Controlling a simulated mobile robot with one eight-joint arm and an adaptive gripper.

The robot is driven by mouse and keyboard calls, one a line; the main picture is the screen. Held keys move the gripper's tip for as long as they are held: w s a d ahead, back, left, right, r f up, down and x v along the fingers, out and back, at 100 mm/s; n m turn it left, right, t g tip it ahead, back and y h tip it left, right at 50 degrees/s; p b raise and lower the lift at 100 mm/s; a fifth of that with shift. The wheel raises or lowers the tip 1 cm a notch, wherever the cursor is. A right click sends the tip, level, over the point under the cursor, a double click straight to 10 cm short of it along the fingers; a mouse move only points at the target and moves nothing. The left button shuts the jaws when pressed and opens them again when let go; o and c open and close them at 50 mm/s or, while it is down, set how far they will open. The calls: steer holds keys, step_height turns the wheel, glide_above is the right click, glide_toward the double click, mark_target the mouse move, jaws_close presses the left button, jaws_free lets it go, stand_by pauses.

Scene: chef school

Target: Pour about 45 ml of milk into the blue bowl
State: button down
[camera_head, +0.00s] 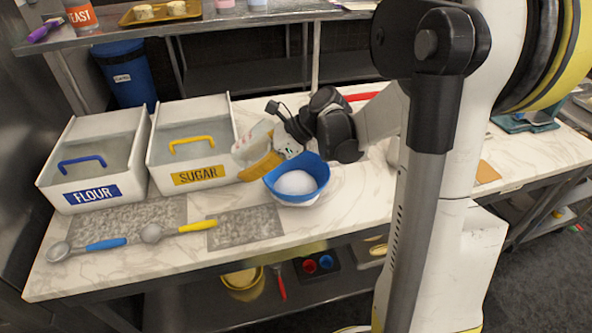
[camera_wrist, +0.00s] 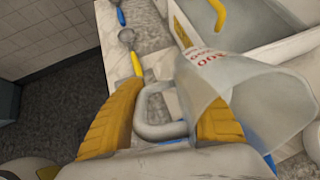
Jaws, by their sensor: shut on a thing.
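The blue bowl (camera_head: 321,172) stands on a white base on the marble counter, with a smooth white content (camera_head: 296,182) in it. A clear jug (camera_wrist: 245,95) with red markings is tilted in the wrist view. My gripper (camera_wrist: 168,108) has its yellow fingers closed on the jug's handle (camera_wrist: 158,130). In the head view the jug (camera_head: 250,145) is partly hidden, left of and above the bowl, beside the sugar bin. Whether milk is in the jug or flowing from it I cannot tell. Only slivers of blue show below the jug in the wrist view.
The flour bin (camera_head: 92,160) and sugar bin (camera_head: 190,145) stand left of the bowl. A blue-handled scoop (camera_head: 85,248) and a yellow-handled scoop (camera_head: 175,230) lie near the front edge, by grey mats. The marble counter in front of the bowl is clear.

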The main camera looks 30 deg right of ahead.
stand_by(0.3)
steer(key=shift+f+h+p, duration=0.25)
steer(key=shift+h+p, duration=0.05)
steer(key=shift+p, duration=0.05)
steer(key=shift+r+g+h+p, duration=0.35)
steer(key=shift+g+h+p, duration=0.35)
steer(key=shift+p, duration=0.5)
steer(key=shift+a+r+h+p, duration=0.25)
steer(key=shift+r+h+p, duration=0.15)
steer(key=shift+h+p, duration=0.3)
steer(key=g+h, duration=0.1)
steer(key=g+h+p, duration=0.1)
steer(key=h, duration=0.1)
steer(key=a+g+h, duration=0.1)
steer(key=h, duration=0.1)
steer(key=shift+w+f, duration=0.25)
steer(key=shift+w, duration=0.1)
stand_by(0.8)
